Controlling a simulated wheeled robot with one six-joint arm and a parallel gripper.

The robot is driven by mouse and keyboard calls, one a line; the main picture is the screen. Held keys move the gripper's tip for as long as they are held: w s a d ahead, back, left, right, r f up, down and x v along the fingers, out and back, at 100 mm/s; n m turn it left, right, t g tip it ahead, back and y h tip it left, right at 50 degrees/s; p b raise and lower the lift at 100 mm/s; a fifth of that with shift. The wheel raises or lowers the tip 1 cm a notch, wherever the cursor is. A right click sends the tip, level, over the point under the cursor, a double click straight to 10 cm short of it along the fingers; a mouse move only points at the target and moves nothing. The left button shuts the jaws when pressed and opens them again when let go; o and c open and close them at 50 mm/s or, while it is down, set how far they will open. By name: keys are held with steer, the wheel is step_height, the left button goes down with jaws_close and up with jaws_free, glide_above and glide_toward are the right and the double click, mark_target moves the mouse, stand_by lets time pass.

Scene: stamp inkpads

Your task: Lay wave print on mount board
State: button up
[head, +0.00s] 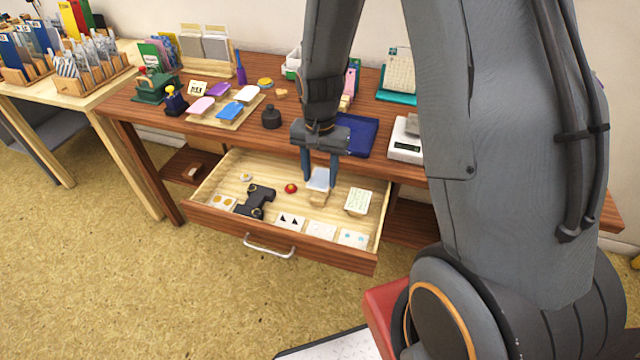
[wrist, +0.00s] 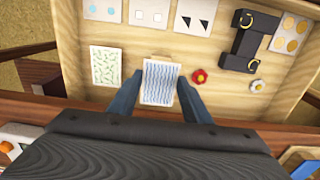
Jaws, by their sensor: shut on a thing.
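The wave print is a small pale card with blue wavy lines. It shows in the wrist view (wrist: 160,82) between the two blue fingers, and in the head view (head: 319,179). My gripper (head: 319,174) is shut on its side edges and holds it over the open drawer (head: 240,227); the exact height is hard to tell. The fingers also show in the wrist view (wrist: 160,97). A dark blue flat board (head: 357,136) lies on the table behind my gripper, partly hidden by my arm. I cannot tell whether it is the mount board.
The drawer holds a green-patterned card (head: 358,201), several other print cards (head: 290,222), a red flower-shaped piece (head: 291,188) and a black bracket-like object (head: 255,200). A white scale (head: 405,147) stands right of the blue board. A black bottle (head: 271,118) stands left of it.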

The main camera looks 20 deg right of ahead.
mark_target(320, 181)
steer(key=shift+f+p, duration=0.45)
steer(key=shift+f, duration=1.4)
steer(key=shift+f, duration=0.45)
steer(key=o, duration=1)
